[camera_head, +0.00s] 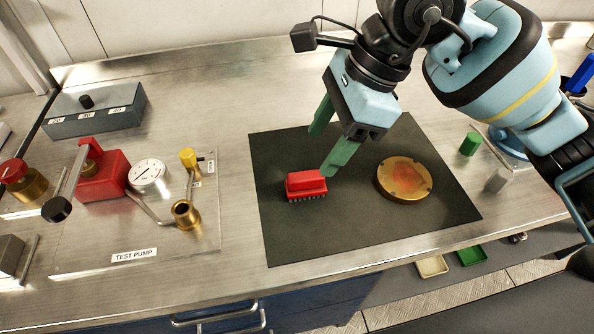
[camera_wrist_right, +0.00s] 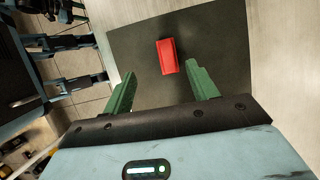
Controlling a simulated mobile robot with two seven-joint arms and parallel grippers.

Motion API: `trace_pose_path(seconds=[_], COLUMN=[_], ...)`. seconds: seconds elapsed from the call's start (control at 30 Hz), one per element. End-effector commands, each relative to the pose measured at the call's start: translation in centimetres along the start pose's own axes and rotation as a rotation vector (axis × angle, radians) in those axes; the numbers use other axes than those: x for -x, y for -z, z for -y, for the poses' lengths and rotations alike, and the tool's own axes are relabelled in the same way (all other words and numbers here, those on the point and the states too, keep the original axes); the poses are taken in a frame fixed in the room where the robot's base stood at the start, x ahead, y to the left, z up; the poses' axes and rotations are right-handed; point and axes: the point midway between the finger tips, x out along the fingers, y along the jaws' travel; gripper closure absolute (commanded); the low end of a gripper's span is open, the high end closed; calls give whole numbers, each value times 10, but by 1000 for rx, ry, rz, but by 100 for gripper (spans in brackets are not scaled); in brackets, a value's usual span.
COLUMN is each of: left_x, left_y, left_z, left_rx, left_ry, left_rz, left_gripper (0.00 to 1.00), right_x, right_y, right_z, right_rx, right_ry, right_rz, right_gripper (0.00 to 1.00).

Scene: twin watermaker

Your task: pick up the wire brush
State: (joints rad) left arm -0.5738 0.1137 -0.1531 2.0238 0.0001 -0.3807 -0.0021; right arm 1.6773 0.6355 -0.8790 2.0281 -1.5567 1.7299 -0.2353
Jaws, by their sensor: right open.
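The wire brush (camera_head: 306,186) has a red block body with dark bristles facing down. It lies on the black mat (camera_head: 290,232), left of the brass disc. It also shows in the right wrist view (camera_wrist_right: 167,57), beyond the fingertips and roughly between their lines. My right gripper (camera_head: 328,150) is open and empty, with green fingers pointing down. In the head view one fingertip is close to the right end of the brush; I cannot tell whether they touch. In the wrist view the brush appears apart from both fingers. My left gripper is not in view.
A round brass disc (camera_head: 404,180) with an orange-stained centre lies on the mat. The test pump with a red block (camera_head: 104,178) and gauge (camera_head: 147,174) stands left. A green cylinder (camera_head: 469,144) stands right of the mat. The bench's front edge is close below.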

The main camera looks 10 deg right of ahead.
Motion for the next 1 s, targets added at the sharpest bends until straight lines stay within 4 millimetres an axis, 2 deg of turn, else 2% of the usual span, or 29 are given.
trace_pose_path(seconds=[0.03,0.07,0.37,0.6,0.83,1.0], left_x=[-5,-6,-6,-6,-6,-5], left_y=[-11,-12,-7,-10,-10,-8], left_z=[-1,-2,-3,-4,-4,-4], left_rx=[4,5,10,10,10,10], left_ry=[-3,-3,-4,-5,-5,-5], left_rz=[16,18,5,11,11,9], left_gripper=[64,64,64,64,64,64], right_x=[-15,-17,-21,-42,-50,-72], right_y=[6,7,8,9,9,13], right_z=[0,1,1,0,0,2], right_rx=[-6,-7,-8,-9,-9,-10], right_ry=[-13,-16,-19,-21,-20,-22], right_rz=[0,-1,1,0,1,0], right_gripper=[42,42,42,42,42,42])
